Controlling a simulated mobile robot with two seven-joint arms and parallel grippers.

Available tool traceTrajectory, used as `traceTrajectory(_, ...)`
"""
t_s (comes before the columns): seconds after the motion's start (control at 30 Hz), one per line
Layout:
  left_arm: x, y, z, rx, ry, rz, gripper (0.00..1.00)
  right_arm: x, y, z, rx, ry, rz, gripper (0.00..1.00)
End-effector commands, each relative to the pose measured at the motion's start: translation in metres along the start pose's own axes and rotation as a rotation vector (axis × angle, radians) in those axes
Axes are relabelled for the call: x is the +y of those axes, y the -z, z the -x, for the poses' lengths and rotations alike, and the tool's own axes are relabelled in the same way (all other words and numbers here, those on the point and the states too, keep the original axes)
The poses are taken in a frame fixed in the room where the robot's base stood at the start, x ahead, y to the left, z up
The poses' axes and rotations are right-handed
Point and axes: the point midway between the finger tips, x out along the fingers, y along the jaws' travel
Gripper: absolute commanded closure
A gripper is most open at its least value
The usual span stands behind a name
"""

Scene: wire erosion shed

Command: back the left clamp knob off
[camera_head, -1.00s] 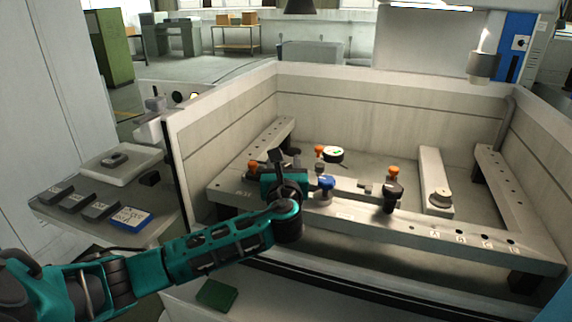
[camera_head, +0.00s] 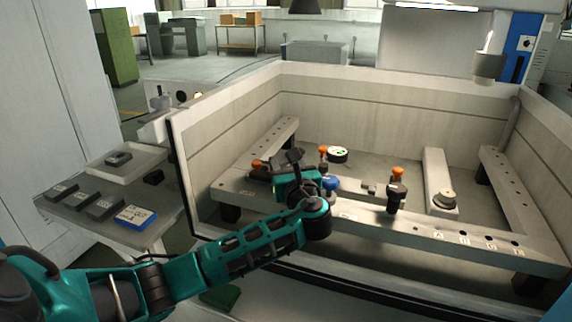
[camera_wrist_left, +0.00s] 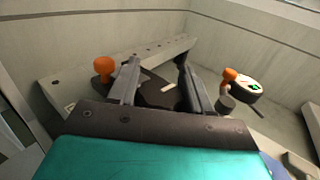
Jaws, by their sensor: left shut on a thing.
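My left gripper (camera_head: 294,158) reaches over the front rail of the fixture frame, left of a blue knob (camera_head: 330,183). In the left wrist view, its two dark fingers (camera_wrist_left: 160,82) stand on either side of a black clamp knob with a white mark (camera_wrist_left: 158,92). The gripper is shut on this left knob, which is largely hidden by the gripper in the head view. An orange-topped part (camera_wrist_left: 104,68) is beside the left finger. The other black clamp knob (camera_head: 397,189) stands further right on the rail. My right gripper is not in view.
The pale tank wall (camera_head: 180,175) rises left of the frame.

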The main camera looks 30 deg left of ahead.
Motion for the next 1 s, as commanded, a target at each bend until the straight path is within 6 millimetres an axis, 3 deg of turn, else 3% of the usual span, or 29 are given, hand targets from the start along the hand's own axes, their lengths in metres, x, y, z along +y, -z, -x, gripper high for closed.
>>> traceTrajectory(0.23, 0.000, -0.001, 0.000, -0.002, 0.001, 0.001, 0.31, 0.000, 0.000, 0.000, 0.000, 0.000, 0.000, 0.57)
traceTrajectory(0.57, 0.000, 0.000, 0.005, -0.001, 0.002, 0.000, 0.30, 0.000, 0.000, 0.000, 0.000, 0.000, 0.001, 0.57)
traceTrajectory(0.67, -0.001, 0.000, 0.018, 0.000, 0.004, 0.000, 0.30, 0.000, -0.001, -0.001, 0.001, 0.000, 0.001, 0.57)
traceTrajectory(1.0, -0.001, 0.000, 0.091, 0.001, 0.004, 0.002, 0.30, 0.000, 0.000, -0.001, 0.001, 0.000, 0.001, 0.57)
